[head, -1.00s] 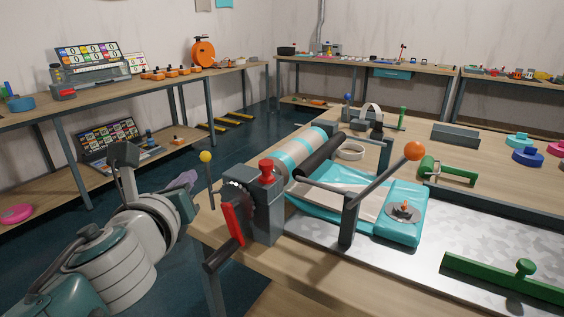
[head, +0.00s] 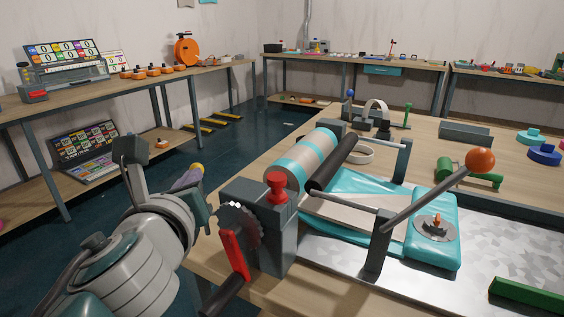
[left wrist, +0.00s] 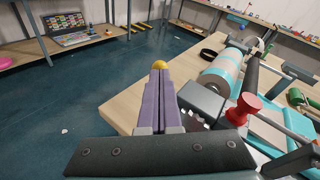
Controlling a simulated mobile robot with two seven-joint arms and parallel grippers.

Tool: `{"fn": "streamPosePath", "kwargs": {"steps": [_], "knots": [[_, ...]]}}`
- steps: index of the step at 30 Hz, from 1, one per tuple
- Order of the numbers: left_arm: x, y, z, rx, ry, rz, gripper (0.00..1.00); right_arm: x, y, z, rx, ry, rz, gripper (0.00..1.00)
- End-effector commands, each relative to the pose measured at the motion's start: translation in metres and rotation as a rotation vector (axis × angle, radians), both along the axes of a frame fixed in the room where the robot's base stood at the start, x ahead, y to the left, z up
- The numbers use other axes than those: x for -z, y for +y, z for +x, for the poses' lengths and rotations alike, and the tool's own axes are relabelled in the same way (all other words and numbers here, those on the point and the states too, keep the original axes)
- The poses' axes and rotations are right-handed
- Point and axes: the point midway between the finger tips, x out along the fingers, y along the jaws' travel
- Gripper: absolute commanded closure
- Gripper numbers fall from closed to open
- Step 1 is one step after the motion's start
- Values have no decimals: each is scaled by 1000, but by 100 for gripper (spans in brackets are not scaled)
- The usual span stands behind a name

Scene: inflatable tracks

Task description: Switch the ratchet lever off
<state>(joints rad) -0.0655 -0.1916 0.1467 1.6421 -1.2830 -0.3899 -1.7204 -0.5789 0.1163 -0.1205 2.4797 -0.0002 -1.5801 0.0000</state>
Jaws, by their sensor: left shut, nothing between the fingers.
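The ratchet block (head: 260,225) stands at the near left edge of the table, with a dark toothed wheel (head: 238,222), a red crank arm (head: 233,256) and a red knob (head: 276,187). A lever with a yellow ball (head: 197,168) is beside the block. Its rod is mostly hidden behind my left gripper (head: 190,178). In the left wrist view the yellow ball (left wrist: 159,65) shows just beyond my purple fingertips (left wrist: 160,74). The fingers are shut with nothing between them. I cannot tell whether they touch the ball. My right gripper is out of view.
A teal-and-beige roll (head: 303,160) and teal inflatable sheet (head: 350,190) lie right of the block. A lever with an orange ball (head: 480,160) rises over the sheet. Dark floor (head: 125,215) is open to the left; benches stand along the walls.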

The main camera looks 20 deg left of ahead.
Motion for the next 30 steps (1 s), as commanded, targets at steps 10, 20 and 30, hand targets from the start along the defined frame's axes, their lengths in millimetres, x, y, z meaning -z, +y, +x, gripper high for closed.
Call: {"fn": "streamPosePath", "kwargs": {"steps": [10,20,30], "knots": [[-6,7,1,-1,4,-37,100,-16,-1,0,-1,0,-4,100],[-13,39,3,-1,23,-244,100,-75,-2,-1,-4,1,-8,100],[6,75,6,-3,39,-478,100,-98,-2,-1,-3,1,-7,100]]}}
